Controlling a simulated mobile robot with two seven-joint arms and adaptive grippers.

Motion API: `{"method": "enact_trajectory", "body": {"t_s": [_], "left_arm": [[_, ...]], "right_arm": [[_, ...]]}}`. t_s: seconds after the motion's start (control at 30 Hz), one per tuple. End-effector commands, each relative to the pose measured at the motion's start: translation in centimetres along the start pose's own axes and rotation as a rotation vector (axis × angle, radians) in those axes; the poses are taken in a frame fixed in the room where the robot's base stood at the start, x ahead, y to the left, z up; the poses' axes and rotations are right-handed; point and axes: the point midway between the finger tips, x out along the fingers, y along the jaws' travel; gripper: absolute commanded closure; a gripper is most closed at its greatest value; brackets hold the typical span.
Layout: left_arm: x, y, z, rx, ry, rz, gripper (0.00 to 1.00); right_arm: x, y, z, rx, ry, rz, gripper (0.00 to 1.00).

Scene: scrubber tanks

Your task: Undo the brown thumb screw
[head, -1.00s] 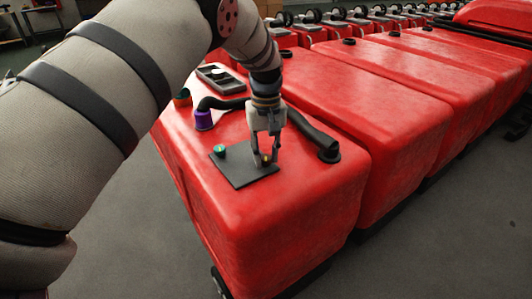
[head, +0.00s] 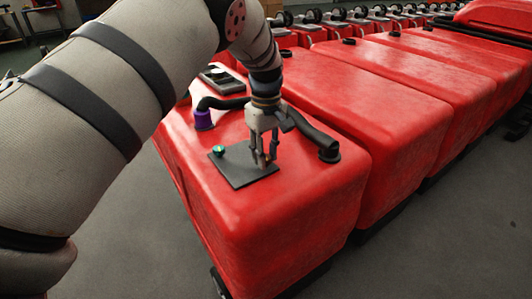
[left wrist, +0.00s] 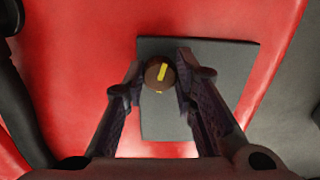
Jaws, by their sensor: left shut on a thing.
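The brown thumb screw (left wrist: 158,74) shows in the left wrist view as a round knob with a yellow mark on top. My left gripper (left wrist: 160,82) is shut on it, one finger on each side. The plate also shows in the left wrist view (left wrist: 225,65). I cannot tell whether the screw is still seated. My right gripper is not in view.
A green-topped knob (head: 219,150) sits on the plate's left corner. The plate lies on a red tank (head: 290,220). Behind are a black hose (head: 312,135), a purple collar (head: 203,118) and a dark tray (head: 222,78). More red tanks stand to the right.

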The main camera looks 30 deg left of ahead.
Motion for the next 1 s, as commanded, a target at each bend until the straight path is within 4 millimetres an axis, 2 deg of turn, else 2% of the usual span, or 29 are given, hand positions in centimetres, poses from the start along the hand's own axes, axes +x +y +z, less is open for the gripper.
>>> {"method": "enact_trajectory", "body": {"t_s": [0.03,0.23,0.27,0.33,0.67,0.77,1.0], "left_arm": [[0.7,-0.4,0.3,-0.001,-0.011,-0.016,1.0],[0.8,-0.4,0.3,0.0,-0.011,-0.016,1.0],[0.8,-0.4,0.3,0.0,-0.011,-0.016,0.7],[0.7,-0.3,0.2,0.0,-0.01,-0.015,0.54],[-0.1,-0.1,0.1,0.002,-0.003,-0.004,0.54],[-1.9,0.0,0.0,0.002,-0.001,-0.002,0.54],[-8.4,0.0,0.0,0.002,-0.002,-0.003,0.54]], "right_arm": [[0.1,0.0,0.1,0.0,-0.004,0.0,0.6],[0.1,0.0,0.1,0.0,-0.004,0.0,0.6],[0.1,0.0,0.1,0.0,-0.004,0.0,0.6],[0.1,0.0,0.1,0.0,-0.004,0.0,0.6],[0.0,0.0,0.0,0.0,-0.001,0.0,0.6],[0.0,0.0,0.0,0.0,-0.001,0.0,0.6],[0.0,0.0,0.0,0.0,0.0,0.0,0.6]]}}
